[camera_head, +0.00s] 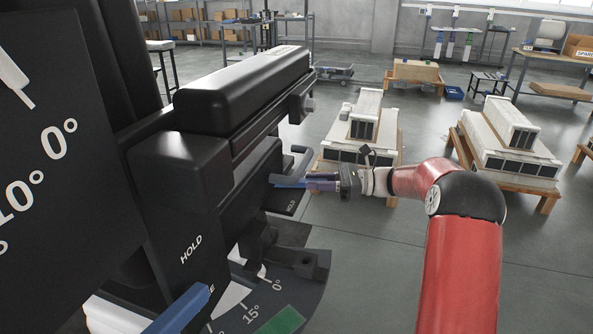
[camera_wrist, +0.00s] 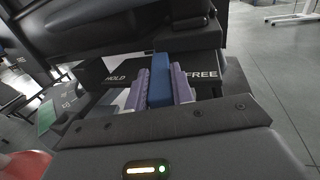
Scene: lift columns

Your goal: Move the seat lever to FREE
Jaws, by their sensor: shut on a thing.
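A blue lever (camera_wrist: 160,84) stands out from a black plate marked HOLD (camera_wrist: 117,78) on the left and FREE (camera_wrist: 202,76) on the right, in the wrist view. It sits between the two words. My gripper (camera_wrist: 160,92) is shut on it, with one purple finger on each side. In the head view the lever (camera_head: 288,185) points out from the black column unit, and my gripper (camera_head: 318,182) holds its outer end. A second blue lever (camera_head: 182,308) shows at the lower left, beside a HOLD marking and a partly hidden word ending in E.
The black padded unit (camera_head: 245,90) rises just left of my gripper. A dial plate (camera_head: 270,300) with degree marks and a green patch lies below. A black bent handle (camera_head: 293,160) is close behind the gripped lever. Pallets with pale blocks (camera_head: 505,150) stand farther off; the floor between is clear.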

